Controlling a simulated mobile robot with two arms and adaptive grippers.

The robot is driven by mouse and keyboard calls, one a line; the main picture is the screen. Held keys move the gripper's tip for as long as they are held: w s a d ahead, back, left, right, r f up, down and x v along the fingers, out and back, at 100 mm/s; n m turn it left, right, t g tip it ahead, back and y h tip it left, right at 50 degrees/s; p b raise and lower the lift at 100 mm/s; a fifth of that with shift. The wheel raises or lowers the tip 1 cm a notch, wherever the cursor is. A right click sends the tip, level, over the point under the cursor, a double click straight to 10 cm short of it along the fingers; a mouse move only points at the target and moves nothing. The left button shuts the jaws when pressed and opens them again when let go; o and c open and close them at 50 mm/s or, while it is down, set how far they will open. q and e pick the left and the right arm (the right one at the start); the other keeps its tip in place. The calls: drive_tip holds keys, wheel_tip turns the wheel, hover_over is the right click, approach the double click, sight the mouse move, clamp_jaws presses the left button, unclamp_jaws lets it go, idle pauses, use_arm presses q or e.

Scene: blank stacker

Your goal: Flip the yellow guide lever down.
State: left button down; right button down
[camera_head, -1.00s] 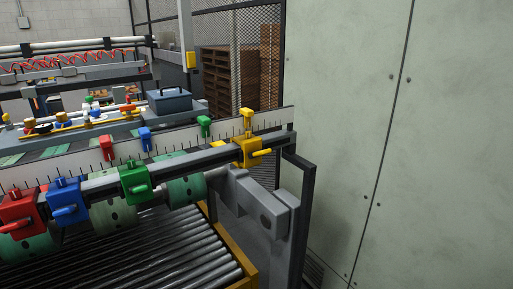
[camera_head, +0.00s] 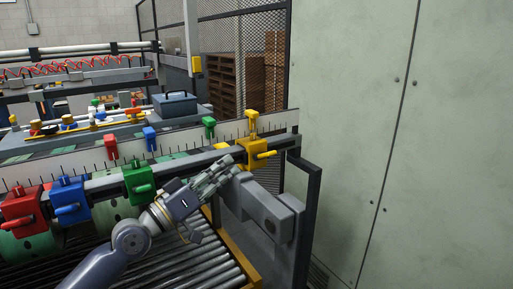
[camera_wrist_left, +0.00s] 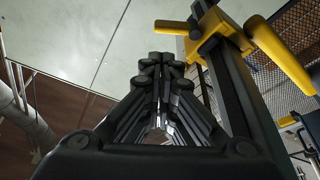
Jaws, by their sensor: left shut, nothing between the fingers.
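The yellow guide (camera_head: 256,148) is a block clamped at the right end of the grey rail. Its yellow lever (camera_head: 265,155) sticks out to the right from the block's front, roughly level. In the left wrist view the yellow guide (camera_wrist_left: 212,30) shows at the top right, with a yellow arm (camera_wrist_left: 280,52) slanting down to the right. My left gripper (camera_head: 225,163) is shut and empty, just left of and slightly below the yellow guide, apparently apart from it. Its closed fingers (camera_wrist_left: 163,68) also show in the wrist view. My right gripper does not show.
Green (camera_head: 139,185), blue (camera_head: 69,200) and red (camera_head: 22,210) guides sit along the rail to the left. A grey bracket (camera_head: 262,207) juts out below the yellow guide. Metal rollers (camera_head: 190,268) lie below. A pale cabinet wall (camera_head: 355,120) stands at right.

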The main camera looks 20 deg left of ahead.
sight(266, 155)
use_arm(q)
drive_tip(key=p+x, duration=0.4)
drive_tip(key=x, duration=0.5)
drive_tip(key=shift+a, duration=0.1)
drive_tip(key=shift+w+d+p, duration=0.3)
drive_tip(key=shift+w+p, duration=0.05)
drive_tip(key=shift+w, duration=0.15)
